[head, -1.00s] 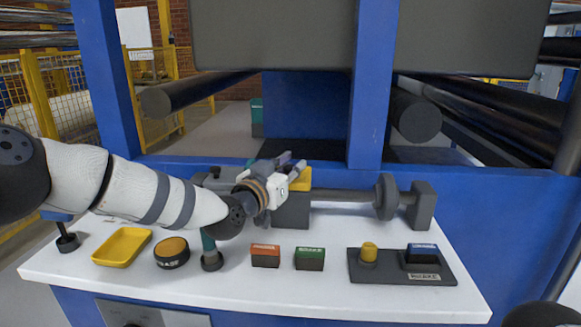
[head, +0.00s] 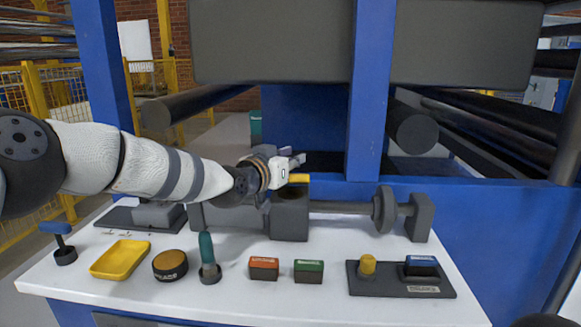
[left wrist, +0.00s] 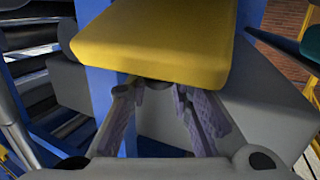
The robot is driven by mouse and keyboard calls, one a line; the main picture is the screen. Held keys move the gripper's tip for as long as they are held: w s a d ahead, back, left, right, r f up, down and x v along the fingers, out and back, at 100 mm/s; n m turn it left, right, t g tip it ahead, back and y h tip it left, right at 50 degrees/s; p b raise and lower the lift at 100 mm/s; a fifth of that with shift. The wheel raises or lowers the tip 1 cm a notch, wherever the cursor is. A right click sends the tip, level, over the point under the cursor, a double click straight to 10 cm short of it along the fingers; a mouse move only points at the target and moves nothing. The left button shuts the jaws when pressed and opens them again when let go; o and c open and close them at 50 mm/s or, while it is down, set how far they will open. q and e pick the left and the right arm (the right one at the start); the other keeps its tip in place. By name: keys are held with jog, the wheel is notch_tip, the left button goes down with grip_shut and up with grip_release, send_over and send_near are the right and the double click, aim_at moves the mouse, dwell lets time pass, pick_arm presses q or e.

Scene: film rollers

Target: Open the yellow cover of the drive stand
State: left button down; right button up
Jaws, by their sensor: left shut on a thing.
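The drive stand (head: 289,222) is a grey block on the white table, with a shaft running to the right. Its yellow cover (head: 299,178) shows as a thin strip above a dark top, partly hidden by my left gripper. My left gripper (head: 297,161) is at the cover, its fingers pointing right. In the left wrist view, the cover (left wrist: 155,40) fills the upper middle as a broad yellow plate. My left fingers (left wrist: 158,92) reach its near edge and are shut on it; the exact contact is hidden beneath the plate. My right gripper is not in view.
A yellow tray (head: 120,259), a round orange-topped can (head: 170,264), a green-handled tool (head: 207,258), red (head: 264,268) and green (head: 309,271) blocks and a dark control panel (head: 401,279) line the table front. A blue post (head: 370,90) rises behind.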

pick_arm(q)
jog(key=shift+w+a, duration=0.15)
jog(key=shift+w, duration=0.15)
dwell(0.5)
jog(key=c, duration=1.5)
grip_release()
jog(key=shift+f, duration=0.1)
jog(key=shift+c, duration=0.2)
jog(key=shift+o, duration=0.5)
jog(key=shift+w+f, duration=0.1)
jog(key=shift+w, duration=0.1)
jog(key=shift+s, duration=0.15)
jog(key=shift+s+a+r, duration=0.1)
jog(key=shift+s+r, duration=0.1)
jog(key=shift+s, duration=0.15)
jog(key=v, duration=1.1)
